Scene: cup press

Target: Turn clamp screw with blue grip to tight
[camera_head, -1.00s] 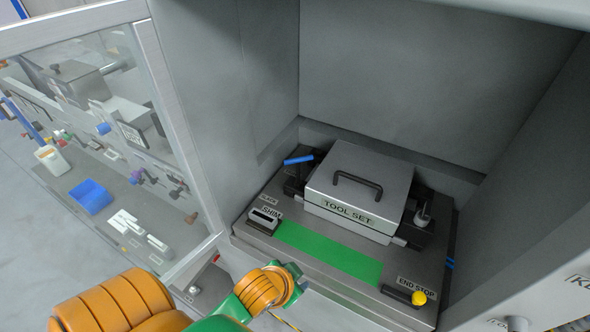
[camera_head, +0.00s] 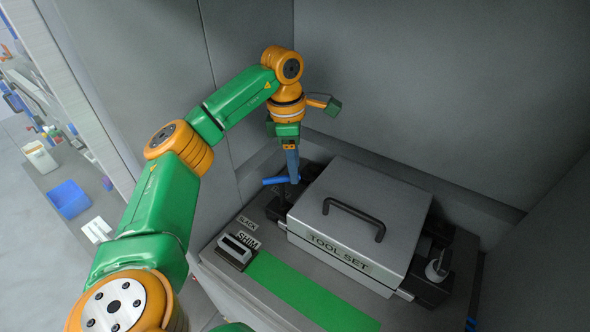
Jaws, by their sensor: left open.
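The clamp screw's blue grip (camera_head: 274,181) shows at the back left of the grey fixture, beside the tool set box. My left arm reaches in from the left. My left gripper (camera_head: 293,178) points down with its fingers at the right end of the blue grip. It is open; the fingers overlap the grip in this view, and I cannot tell whether they touch it. The screw body under the grip is mostly hidden by the gripper and the box. My right gripper is not in view.
A grey box labelled TOOL SET (camera_head: 363,217) with a black handle stands right of the gripper. A SHIM block (camera_head: 236,250) and a green strip (camera_head: 305,290) lie in front. Cabinet walls close in the back and left. A blue bin (camera_head: 69,199) is outside at far left.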

